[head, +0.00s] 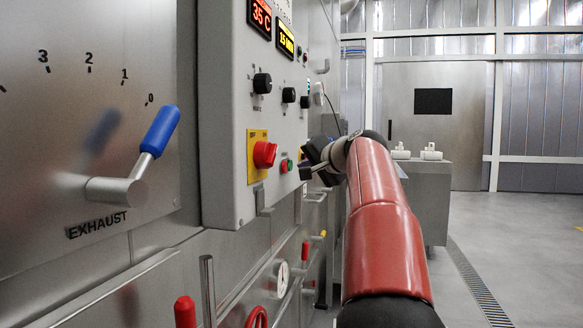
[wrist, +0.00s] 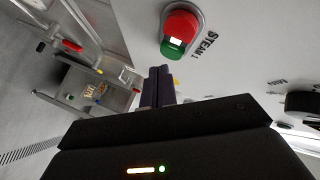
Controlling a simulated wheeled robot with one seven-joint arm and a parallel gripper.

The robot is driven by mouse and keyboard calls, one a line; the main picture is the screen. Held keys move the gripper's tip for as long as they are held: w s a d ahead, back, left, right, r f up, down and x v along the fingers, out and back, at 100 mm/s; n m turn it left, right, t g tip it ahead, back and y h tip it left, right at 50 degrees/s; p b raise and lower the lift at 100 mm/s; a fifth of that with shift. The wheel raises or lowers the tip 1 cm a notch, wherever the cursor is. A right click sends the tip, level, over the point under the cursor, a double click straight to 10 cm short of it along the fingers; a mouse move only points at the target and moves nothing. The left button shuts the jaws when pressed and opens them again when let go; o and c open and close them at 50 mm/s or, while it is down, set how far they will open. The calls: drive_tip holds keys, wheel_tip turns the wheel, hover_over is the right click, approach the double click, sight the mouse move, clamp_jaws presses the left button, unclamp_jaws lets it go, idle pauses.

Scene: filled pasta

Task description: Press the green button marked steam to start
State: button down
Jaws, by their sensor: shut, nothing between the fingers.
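The steam switch is a double button on the grey control panel (head: 222,120), with a green button (head: 284,167) and a red button (head: 290,164) side by side in the head view. In the wrist view the green button (wrist: 174,49) is nearest my fingers, with a small white patch and the red button (wrist: 182,22) above it. The label STEAM 1 (wrist: 210,42) is beside them. My gripper (head: 304,172) is just right of the buttons in the head view. In the wrist view my gripper's (wrist: 159,72) dark fingers are together and empty, pointing just below the green button; contact is not clear.
A red rotary switch on a yellow plate (head: 257,156) is left of the buttons, with black knobs (head: 262,83) above. A blue-handled exhaust lever (head: 160,131) stands out at the left. Open floor (head: 530,235) lies at the right, with a metal cabinet (head: 425,195) behind my arm.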

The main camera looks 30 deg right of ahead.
drive_tip(key=s+d, duration=0.3)
drive_tip(key=shift+s+d, duration=0.15)
drive_tip(key=shift+s, duration=0.25)
idle(0.3)
drive_tip(key=shift+s, duration=0.1)
idle(0.6)
